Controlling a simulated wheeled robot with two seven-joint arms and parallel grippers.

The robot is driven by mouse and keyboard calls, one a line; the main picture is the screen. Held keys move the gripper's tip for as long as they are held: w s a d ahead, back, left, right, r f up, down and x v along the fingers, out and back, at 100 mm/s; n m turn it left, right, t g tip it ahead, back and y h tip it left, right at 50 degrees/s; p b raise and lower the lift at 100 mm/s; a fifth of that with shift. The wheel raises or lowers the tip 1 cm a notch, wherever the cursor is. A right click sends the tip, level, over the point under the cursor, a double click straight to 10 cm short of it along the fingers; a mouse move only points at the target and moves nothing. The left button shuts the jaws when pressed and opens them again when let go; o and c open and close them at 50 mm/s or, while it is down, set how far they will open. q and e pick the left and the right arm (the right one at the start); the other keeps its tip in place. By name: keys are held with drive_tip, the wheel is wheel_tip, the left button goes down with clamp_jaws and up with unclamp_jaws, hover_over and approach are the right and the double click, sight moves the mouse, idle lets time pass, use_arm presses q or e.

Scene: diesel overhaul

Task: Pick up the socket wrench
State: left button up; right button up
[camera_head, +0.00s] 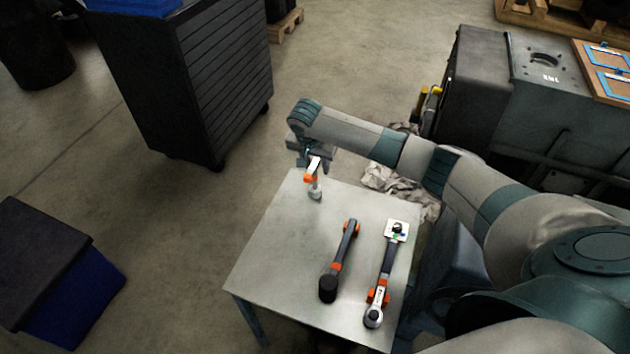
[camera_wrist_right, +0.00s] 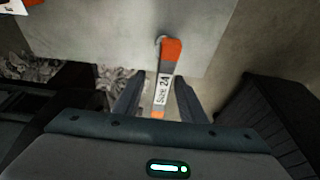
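A wrench with an orange section and a white "Size 24" label (camera_head: 313,180) is at the far edge of the grey table (camera_head: 280,240). Its rounded metal end points toward the table's middle. In the wrist view the wrench (camera_wrist_right: 164,85) runs between the fingers of my right gripper (camera_wrist_right: 160,100), with gaps beside it, so the gripper looks open around it. In the head view my right gripper (camera_head: 312,163) is partly hidden by its own wrist. Whether the wrench touches a finger or the tabletop is unclear. My left gripper is out of view.
A black-headed tool (camera_head: 338,262) and a ratchet-like tool (camera_head: 384,275) with a white-tagged end lie on the table. A dark cabinet (camera_head: 190,80) stands behind left, a blue bin (camera_head: 75,300) at left. Crumpled cloth (camera_head: 385,182) lies beyond the table; machinery (camera_head: 480,85) stands right.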

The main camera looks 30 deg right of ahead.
sight(315, 179)
drive_tip(key=shift+a+p+x, duration=0.15)
drive_tip(key=shift+p+x, duration=0.1)
drive_tip(key=shift+x, duration=0.95)
drive_tip(key=shift+a+p+x, duration=0.15)
drive_tip(key=shift+p+x, duration=0.1)
drive_tip(key=shift+x, duration=0.95)
clamp_jaws()
